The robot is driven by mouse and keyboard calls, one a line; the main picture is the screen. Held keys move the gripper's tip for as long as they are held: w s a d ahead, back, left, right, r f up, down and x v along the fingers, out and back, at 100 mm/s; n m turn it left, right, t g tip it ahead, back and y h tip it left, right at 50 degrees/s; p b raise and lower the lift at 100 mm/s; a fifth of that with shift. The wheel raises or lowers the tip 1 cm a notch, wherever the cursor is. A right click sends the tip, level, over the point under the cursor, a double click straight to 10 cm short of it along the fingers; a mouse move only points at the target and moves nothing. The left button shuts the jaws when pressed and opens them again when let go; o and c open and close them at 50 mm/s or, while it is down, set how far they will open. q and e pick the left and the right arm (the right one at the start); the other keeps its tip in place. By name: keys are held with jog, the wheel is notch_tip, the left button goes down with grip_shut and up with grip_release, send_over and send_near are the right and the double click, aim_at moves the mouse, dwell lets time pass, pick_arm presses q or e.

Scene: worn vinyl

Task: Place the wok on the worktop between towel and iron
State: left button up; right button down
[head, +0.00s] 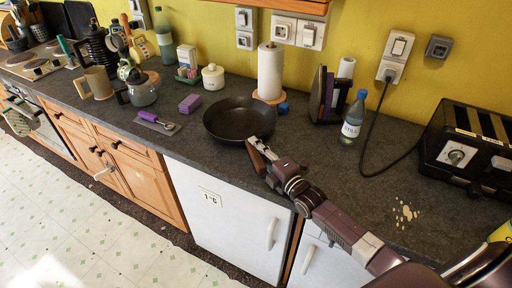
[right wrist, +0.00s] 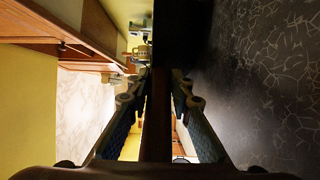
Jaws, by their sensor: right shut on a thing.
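The wok (head: 238,120) is a dark, round, shallow pan over the worktop (head: 335,165), in front and to the left of the paper towel roll (head: 270,70). I cannot tell whether it touches the surface. The iron (head: 322,96) stands upright to the right of the roll. My right gripper (head: 259,152) is at the wok's near right side, shut on its brown handle. In the right wrist view the handle runs between the two fingers (right wrist: 157,95), and the dark wok (right wrist: 181,35) shows beyond. My left gripper is not in view.
A water bottle (head: 353,118) stands right of the iron, by a cord leading to the black toaster (head: 468,145). A blue cap-like thing (head: 283,108) lies by the roll. A purple sponge (head: 190,103) and a purple-handled tool (head: 157,122) lie left of the wok.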

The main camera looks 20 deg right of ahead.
jog(key=shift+r, duration=0.35)
jog(key=c, duration=2.1)
grip_release()
jog(key=shift+f, duration=0.4)
jog(key=o, duration=0.4)
jog(key=shift+s+r, duration=0.1)
jog(key=shift+c, duration=0.2)
jog(key=s, duration=0.3)
jog(key=s+d+b, duration=0.1)
jog(key=s, duration=0.6)
jog(key=shift+d+b, duration=0.35)
jog(key=shift+d, duration=0.05)
jog(key=shift+s+d, duration=0.2)
jog(key=shift+s, duration=0.7)
